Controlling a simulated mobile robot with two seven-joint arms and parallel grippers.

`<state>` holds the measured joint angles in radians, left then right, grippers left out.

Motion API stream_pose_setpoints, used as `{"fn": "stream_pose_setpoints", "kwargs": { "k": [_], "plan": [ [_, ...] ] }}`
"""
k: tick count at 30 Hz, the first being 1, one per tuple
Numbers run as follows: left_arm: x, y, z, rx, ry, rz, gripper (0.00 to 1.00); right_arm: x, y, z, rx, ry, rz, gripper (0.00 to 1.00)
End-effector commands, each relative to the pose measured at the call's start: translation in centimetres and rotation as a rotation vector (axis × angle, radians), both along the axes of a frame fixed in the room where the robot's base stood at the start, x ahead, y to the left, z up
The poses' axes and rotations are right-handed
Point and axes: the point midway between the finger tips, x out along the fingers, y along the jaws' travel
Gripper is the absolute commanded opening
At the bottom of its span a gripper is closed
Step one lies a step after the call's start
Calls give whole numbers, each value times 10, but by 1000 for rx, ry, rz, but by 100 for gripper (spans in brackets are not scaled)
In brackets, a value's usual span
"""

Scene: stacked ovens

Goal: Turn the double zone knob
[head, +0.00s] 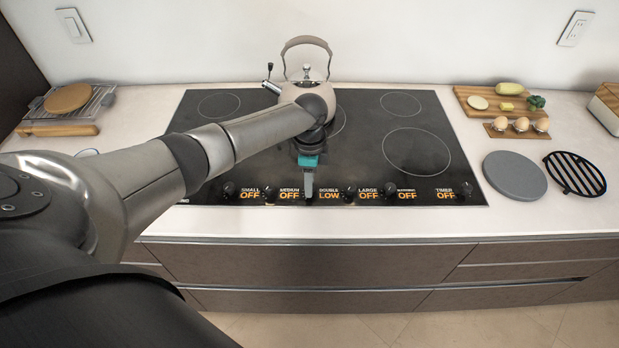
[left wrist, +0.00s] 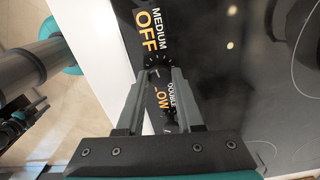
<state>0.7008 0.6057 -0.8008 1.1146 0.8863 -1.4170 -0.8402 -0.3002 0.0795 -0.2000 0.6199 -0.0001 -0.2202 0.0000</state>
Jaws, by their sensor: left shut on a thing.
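In the left wrist view my left gripper (left wrist: 158,73) is shut on the knob, with one finger on each side. The medium label (head: 289,196) reads OFF.
A kettle (head: 306,73) stands at the back of the cooktop, close behind my left wrist. The large knob (head: 349,193) is right of the gripper. Food boards (head: 470,108), a grey disc (head: 514,176) and a black trivet (head: 575,174) are on the right counter.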

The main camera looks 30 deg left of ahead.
Motion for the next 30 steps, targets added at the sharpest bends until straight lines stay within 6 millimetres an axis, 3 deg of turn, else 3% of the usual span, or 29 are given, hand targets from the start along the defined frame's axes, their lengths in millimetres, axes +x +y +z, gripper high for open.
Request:
{"fn": "stream_pose_setpoints", "kwargs": {
  "k": [30],
  "plan": [
    [1,-1,0,-4,-3,-944,0,0,0,3,0,-1,0,50]
  ]
}}
